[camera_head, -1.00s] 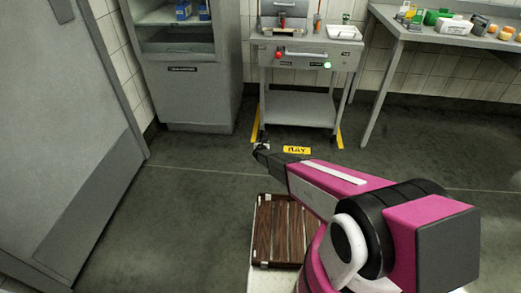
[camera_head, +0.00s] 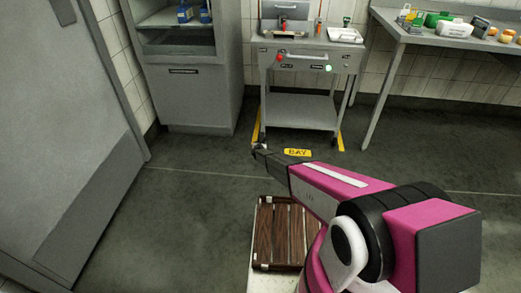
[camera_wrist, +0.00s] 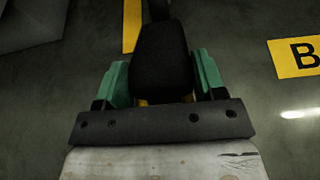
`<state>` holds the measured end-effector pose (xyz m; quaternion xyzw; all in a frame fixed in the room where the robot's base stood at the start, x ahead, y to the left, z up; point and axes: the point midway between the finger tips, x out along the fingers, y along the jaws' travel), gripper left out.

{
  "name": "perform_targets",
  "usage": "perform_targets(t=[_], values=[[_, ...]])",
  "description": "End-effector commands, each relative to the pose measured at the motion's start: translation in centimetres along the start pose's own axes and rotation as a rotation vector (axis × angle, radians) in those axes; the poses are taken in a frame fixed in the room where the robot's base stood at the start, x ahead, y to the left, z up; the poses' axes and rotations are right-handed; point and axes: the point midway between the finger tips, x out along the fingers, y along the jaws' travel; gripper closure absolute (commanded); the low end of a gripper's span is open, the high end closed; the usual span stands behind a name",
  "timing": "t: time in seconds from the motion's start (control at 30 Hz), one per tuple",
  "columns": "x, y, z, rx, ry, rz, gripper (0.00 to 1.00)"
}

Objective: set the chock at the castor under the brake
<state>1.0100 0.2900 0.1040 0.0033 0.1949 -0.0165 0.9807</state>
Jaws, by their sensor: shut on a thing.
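My gripper (camera_wrist: 162,80) is shut on a black chock (camera_wrist: 160,62), held between its green finger pads in the wrist view. In the head view my gripper (camera_head: 262,151) is low over the floor, by the near left leg of the grey cart (camera_head: 300,107). A dark part at the top of the wrist view, just beyond the chock, may be a castor (camera_wrist: 158,8). The chock is too small to make out in the head view. Whether it touches the floor or castor I cannot tell. The cart's front has a red knob (camera_head: 279,57) and a green light (camera_head: 328,68).
Yellow floor strips (camera_head: 340,140) edge the cart's place, with a yellow BAY label (camera_head: 297,152) in front. A grey cabinet (camera_head: 196,100) stands left and a laden table (camera_head: 420,36) right. A brown slatted board (camera_head: 263,235) lies close to me. Floor between is clear.

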Motion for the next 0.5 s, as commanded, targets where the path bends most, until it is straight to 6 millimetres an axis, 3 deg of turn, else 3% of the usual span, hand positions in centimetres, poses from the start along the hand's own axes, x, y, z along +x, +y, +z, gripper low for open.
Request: perform_targets(t=[0.3,0.5], values=[[1.4,0.0,-3.4,-0.001,-0.001,-0.001,0.74],[1.3,0.0,-3.5,-0.001,-0.002,-0.001,0.74]])
